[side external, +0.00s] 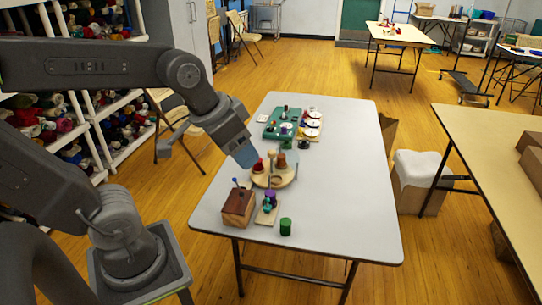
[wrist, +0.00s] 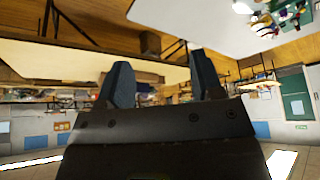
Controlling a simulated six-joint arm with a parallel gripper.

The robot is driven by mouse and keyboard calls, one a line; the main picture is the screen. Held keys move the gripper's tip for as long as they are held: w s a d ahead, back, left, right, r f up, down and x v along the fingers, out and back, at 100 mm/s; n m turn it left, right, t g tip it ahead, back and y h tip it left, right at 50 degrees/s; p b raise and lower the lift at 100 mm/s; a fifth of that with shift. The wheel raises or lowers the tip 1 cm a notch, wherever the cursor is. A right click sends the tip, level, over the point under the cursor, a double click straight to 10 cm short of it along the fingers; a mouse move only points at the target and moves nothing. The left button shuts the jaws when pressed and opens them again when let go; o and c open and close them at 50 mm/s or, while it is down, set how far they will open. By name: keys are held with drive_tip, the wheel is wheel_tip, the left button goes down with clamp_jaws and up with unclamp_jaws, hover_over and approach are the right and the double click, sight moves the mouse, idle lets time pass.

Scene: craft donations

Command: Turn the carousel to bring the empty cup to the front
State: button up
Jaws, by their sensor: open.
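The carousel (side external: 288,181) is a round, light wooden disc on the grey-white table in the side external view. Red and brown cone-like pieces stand on its back half. A small ring-shaped brown piece (side external: 276,181), perhaps a cup, is near its front; I cannot tell whether it is empty. My gripper (side external: 248,160) is just above and left of the carousel's back left edge, close to the red piece; contact cannot be told. In the wrist view my gripper (wrist: 163,82) has its two fingers apart with nothing between them. The carousel is not recognisable in the wrist view.
A brown wooden box (side external: 238,207), a small board with purple and teal pieces (side external: 267,212) and a green cylinder (side external: 285,226) stand in front of the carousel. Behind it are a green tray (side external: 272,133) and white discs (side external: 313,123). The table's right side (side external: 345,180) is clear.

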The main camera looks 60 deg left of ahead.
drive_tip(key=w+a, duration=0.7)
drive_tip(key=w, duration=0.4)
drive_tip(key=g, duration=0.1)
hover_over(271, 151)
drive_tip(key=s, duration=0.5)
wheel_tip(271, 151, down, 19)
drive_tip(key=x, duration=1.2)
drive_tip(key=shift+w+d+f, duration=0.1)
drive_tip(key=shift+w+f, duration=0.1)
drive_tip(key=shift+f, duration=0.1)
clamp_jaws()
